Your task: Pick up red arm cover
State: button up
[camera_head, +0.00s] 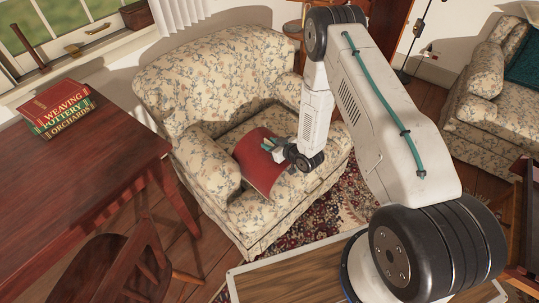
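The red arm cover (262,168) lies on the seat of a floral armchair (222,72), toward the left side of the cushion. It looks like a flat, slightly curved red cloth. My gripper (268,145) is at the cover's upper right edge, reaching in from the right. Its teal fingertips overlap the cover in the picture. The fingers are small here, and I cannot tell whether they are open or closed, or whether they touch the cloth. Part of the cover's right edge is hidden behind my gripper and wrist.
A dark red wooden table (75,165) with stacked books (60,107) stands at the left, with a wooden chair (120,265) in front. A floral sofa (500,95) is at the right. A patterned rug (305,222) lies before the armchair. The armchair's arms flank the seat.

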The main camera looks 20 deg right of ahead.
jog(key=shift+w+a+f, duration=0.15)
jog(key=shift+w+f, duration=0.05)
jog(key=shift+w, duration=0.2)
jog(key=shift+c, duration=0.3)
grip_shut()
jog(key=shift+r, duration=0.15)
